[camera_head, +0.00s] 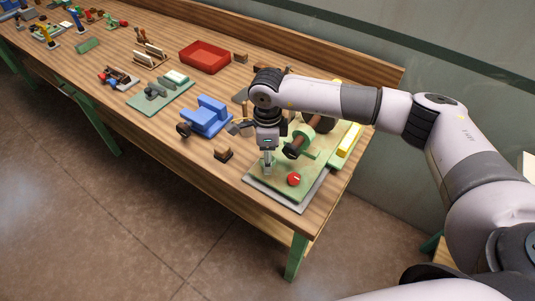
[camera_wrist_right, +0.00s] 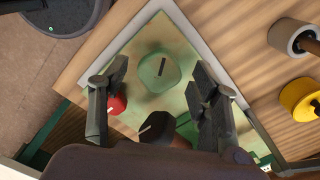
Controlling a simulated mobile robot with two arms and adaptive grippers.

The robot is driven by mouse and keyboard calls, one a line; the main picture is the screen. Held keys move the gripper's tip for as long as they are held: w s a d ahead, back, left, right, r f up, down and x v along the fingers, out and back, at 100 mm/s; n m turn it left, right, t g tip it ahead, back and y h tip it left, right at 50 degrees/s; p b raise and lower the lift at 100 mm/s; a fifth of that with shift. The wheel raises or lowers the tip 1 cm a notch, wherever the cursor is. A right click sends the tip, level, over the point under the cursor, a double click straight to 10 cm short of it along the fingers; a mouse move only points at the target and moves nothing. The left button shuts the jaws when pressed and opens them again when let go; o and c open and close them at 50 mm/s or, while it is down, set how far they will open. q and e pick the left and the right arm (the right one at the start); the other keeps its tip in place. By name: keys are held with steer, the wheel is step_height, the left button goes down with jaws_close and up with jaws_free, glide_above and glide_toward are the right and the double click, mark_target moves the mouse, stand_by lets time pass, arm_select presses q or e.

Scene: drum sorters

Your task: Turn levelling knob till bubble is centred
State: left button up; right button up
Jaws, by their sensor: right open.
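My right gripper (camera_head: 267,170) points down over the left part of a green plate (camera_head: 270,185) at the near end of the bench. In the right wrist view the gripper (camera_wrist_right: 158,105) is open, with nothing between its fingertips. Below it are a green rounded piece with a dark line (camera_wrist_right: 158,72), a red knob (camera_wrist_right: 118,104) partly behind a finger, and a dark knob with a pale mark (camera_wrist_right: 157,127). The red knob (camera_head: 294,179) also shows in the head view. I cannot tell which is the levelling knob. No bubble can be made out. My left gripper is out of view.
A green drum part (camera_head: 306,135) and a yellow bar (camera_head: 349,139) stand at the plate's right. The bench edge lies close to the plate.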

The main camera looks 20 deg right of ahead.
steer(key=shift+r, duration=0.25)
step_height(320, 180, up, 12)
steer(key=shift+f, duration=0.25)
stand_by(0.6)
